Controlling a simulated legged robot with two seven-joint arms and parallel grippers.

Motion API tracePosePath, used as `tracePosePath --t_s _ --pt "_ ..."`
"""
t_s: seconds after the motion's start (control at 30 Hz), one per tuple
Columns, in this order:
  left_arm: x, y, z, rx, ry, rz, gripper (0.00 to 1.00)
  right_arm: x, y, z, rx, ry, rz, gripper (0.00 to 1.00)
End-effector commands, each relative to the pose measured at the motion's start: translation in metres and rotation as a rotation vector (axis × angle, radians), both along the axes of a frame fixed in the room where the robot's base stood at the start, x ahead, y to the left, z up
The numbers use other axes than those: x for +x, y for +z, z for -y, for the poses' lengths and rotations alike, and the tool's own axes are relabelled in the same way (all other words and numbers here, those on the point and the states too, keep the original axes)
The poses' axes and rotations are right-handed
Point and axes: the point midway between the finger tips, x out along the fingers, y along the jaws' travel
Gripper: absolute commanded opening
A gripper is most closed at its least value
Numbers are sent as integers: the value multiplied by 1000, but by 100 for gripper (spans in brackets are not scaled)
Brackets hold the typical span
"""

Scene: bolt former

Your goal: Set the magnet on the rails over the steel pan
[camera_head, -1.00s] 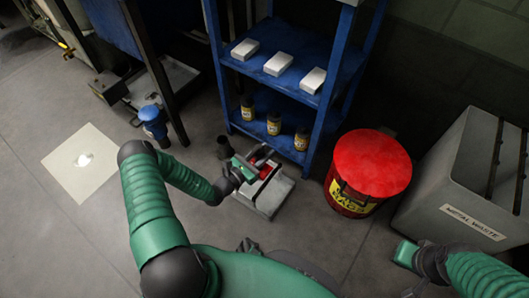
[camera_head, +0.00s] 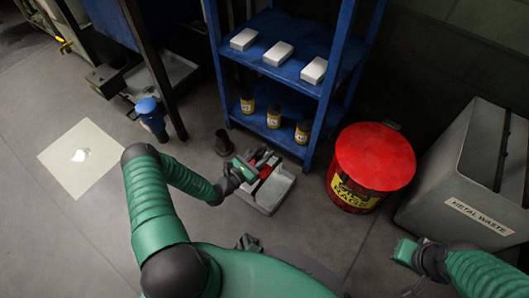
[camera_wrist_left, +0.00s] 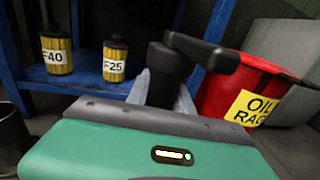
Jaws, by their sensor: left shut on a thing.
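A red oily-rags can (camera_head: 372,155) and a grey metal-waste bin (camera_head: 455,185) stand right. A blue-topped item (camera_head: 148,112) and pale floor sheet (camera_head: 80,158) are left.

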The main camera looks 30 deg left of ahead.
Motion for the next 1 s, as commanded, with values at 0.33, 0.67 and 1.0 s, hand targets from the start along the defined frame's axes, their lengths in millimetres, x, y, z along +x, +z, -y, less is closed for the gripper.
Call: tracePosePath --t_s 0.33,0.67,1.0 --pt "0 1 0 0 0 2 47 0 0 0 0 0 0 0" --pt "-1 -1 0 0 0 -3 53 0 0 0 0 0 0 0" --pt "-63 7 -16 -2 5 -5 53 0 43 0 0 0 0 0"
